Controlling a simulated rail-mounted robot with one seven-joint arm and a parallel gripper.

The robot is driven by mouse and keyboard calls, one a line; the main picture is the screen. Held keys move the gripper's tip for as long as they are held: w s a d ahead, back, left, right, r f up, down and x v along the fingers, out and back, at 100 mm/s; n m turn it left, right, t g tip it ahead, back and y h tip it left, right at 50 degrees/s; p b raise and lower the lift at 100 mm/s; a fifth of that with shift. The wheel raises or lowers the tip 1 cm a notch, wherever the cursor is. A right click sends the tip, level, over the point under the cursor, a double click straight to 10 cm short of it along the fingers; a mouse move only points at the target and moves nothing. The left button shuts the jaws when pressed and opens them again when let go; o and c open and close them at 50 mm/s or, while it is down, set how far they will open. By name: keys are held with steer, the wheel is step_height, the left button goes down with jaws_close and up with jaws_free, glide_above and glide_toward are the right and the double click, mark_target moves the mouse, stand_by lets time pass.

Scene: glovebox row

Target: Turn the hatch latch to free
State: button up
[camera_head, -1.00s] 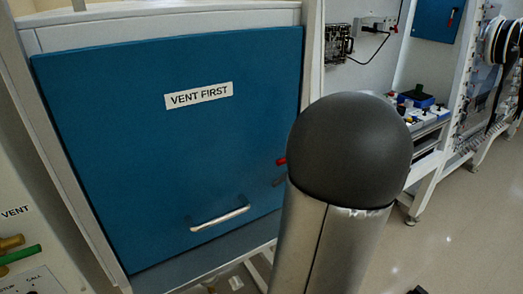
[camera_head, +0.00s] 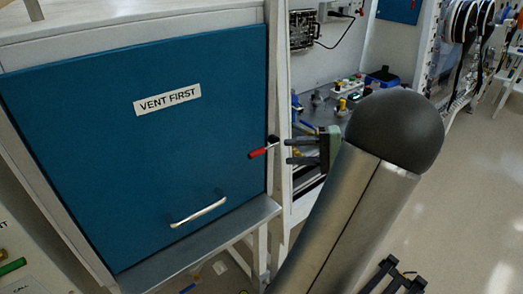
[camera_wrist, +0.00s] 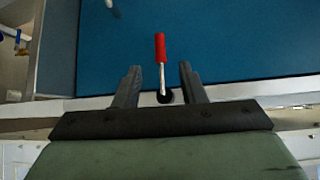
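The hatch is a blue panel (camera_head: 110,165) labelled "VENT FIRST", lying flush in its pale frame. Its latch (camera_head: 259,152) is a small lever at the right edge, with a red grip pointing left and slightly down from a dark pivot. My gripper (camera_head: 287,151) is just right of the latch, with its fingers pointing toward it. In the wrist view the open fingers (camera_wrist: 160,70) stand on either side of the lever's metal shaft and black pivot. The red grip (camera_wrist: 160,47) extends beyond the fingertips. No finger clearly touches the lever.
A metal bar handle (camera_head: 199,212) is low on the hatch. A grey ledge (camera_head: 215,243) runs below it. A frame post (camera_head: 279,80) stands beside the latch. A bench with small parts (camera_head: 342,105) lies behind my arm. Open floor is at right.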

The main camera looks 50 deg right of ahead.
mark_target(260, 154)
steer(key=p+x, duration=0.1)
steer(key=x, duration=0.8)
jaws_close()
